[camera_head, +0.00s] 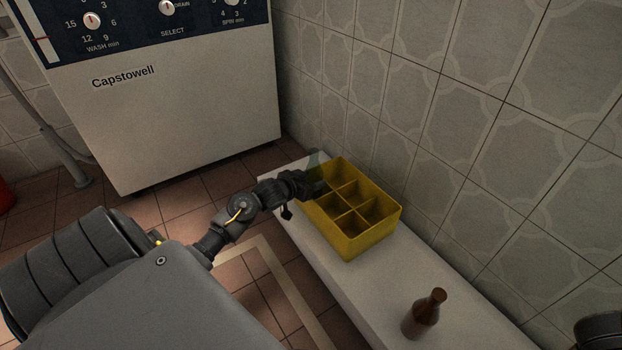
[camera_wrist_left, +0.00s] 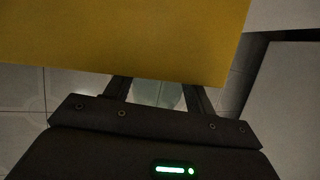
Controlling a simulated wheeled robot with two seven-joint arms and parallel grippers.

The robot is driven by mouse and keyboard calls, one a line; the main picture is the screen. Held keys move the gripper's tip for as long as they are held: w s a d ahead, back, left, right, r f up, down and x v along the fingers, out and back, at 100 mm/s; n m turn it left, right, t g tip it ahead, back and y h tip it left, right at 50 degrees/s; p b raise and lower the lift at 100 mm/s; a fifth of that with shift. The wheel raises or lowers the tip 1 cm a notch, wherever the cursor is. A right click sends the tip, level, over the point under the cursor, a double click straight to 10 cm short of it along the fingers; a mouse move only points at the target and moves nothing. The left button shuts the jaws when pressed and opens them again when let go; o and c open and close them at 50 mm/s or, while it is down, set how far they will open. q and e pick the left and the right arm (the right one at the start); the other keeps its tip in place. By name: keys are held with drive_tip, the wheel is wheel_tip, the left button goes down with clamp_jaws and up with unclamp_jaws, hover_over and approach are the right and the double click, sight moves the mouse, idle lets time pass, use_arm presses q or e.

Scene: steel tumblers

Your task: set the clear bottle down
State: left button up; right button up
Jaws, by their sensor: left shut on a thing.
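The clear bottle (camera_head: 313,160) is a faint greenish see-through shape at the far left corner of the yellow crate (camera_head: 372,240). My left gripper (camera_head: 316,185) is shut on it at that corner. In the left wrist view the pale bottle (camera_wrist_left: 157,94) shows between the two fingers, and the yellow crate wall (camera_wrist_left: 120,40) hides the fingertips and part of the bottle. I cannot tell whether the bottle is over a compartment or beside the crate, or whether its base touches anything. My right gripper is not seen.
The crate has several compartments that look empty, and stands on a white ledge (camera_head: 385,290) along the tiled wall. A brown bottle (camera_head: 421,318) stands upright on the ledge nearer to me. The ledge between crate and brown bottle is clear. A white washing machine (camera_head: 190,125) stands behind.

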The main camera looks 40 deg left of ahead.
use_arm(q)
drive_tip(key=o, duration=1.2)
drive_tip(key=shift+f, duration=0.1)
